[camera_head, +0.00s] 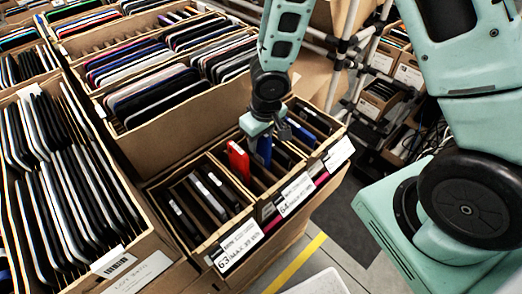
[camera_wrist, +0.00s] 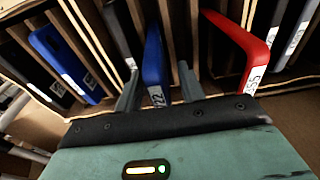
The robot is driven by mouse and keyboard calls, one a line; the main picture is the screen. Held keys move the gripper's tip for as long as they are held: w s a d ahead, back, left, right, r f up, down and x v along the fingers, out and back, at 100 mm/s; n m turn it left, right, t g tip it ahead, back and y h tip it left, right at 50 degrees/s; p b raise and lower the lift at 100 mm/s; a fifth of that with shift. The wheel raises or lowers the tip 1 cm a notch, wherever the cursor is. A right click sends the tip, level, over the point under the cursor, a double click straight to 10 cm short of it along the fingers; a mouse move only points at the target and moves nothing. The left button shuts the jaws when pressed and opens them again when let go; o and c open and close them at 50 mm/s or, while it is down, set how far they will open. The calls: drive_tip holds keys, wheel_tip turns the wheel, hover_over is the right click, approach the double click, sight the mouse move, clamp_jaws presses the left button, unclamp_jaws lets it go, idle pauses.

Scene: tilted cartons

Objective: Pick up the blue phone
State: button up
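A blue phone (camera_wrist: 153,58) with a white label stands on edge in a narrow carton slot. It also shows in the head view (camera_head: 264,151), just below my gripper (camera_head: 266,128). In the wrist view my gripper (camera_wrist: 158,88) is open, with one finger on each side of this phone and gaps visible beside it. Its lower part in the slot is hidden. A second blue phone (camera_wrist: 66,62) leans in a slot further left in the wrist view. A red phone (camera_wrist: 240,42) stands in a slot to the right, and left of my gripper in the head view (camera_head: 238,160).
Cardboard dividers run close to both fingers. Dark phones (camera_head: 205,193) fill the carton's front-left slots. A large carton of phones (camera_head: 62,190) stands at left, with more cartons (camera_head: 155,95) behind. Metal shelving (camera_head: 350,60) stands at back right; floor shows in front.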

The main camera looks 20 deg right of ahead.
drive_tip(key=shift+f, duration=0.45)
drive_tip(key=shift+c, duration=0.3)
clamp_jaws()
wheel_tip(320, 180, up, 10)
drive_tip(key=shift+r+p, duration=0.1)
drive_tip(key=shift+p, duration=1.05)
drive_tip(key=shift+r+p, duration=0.7)
drive_tip(key=shift+r, duration=0.1)
